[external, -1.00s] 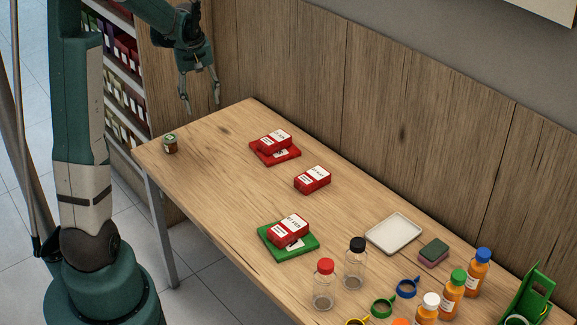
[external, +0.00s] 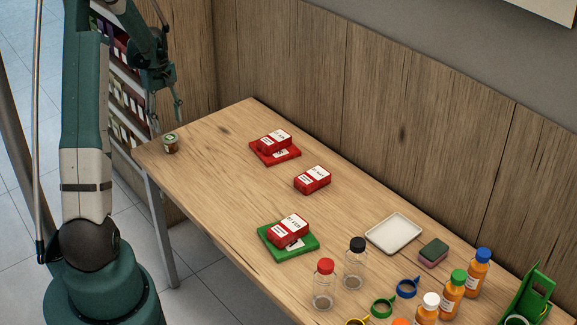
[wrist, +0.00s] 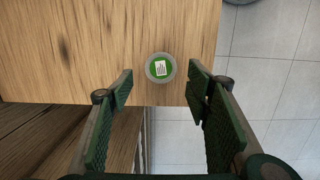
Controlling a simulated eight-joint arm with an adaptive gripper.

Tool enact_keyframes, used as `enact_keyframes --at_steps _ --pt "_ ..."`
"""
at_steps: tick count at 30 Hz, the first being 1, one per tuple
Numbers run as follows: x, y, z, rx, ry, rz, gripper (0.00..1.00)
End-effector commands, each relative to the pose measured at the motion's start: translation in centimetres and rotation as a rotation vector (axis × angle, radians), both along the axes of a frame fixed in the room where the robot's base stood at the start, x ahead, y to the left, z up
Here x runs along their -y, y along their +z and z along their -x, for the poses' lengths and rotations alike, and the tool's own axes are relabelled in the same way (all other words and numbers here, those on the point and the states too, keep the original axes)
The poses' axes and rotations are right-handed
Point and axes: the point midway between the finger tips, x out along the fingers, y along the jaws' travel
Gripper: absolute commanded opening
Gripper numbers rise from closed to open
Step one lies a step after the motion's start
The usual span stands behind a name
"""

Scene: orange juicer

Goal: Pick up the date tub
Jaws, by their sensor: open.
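The small round tub (external: 170,144), dark brown with a green label on its lid, stands upright near the far left corner of the table. In the wrist view I see the tub (wrist: 160,67) from above, near the table's edge, with its green and white lid label showing. My gripper (external: 166,108) is open and empty, above and behind the tub in the external view. In the wrist view my gripper's fingers (wrist: 160,88) are spread wide, and the tub appears centred just beyond the fingertips, not touching them.
Red packs lie on a red mat (external: 289,156), bare on the table (external: 225,190), and on a green mat (external: 270,247). A white tray (external: 394,234), a sponge (external: 433,251), clear bottles and several juice bottles stand toward the right. The table around the tub is clear.

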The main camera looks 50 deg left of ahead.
Motion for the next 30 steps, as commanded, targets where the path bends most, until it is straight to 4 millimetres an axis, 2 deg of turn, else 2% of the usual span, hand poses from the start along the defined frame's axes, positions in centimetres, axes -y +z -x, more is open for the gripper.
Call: enact_keyframes --at_steps 11,21,30 --pt "0.0 -0.2 0.0 0.000 0.001 0.001 0.48" --pt "0.2 -2.5 0.0 0.000 0.001 0.001 0.48" --pt "0.3 -2.6 0.0 0.000 0.001 0.001 0.48"
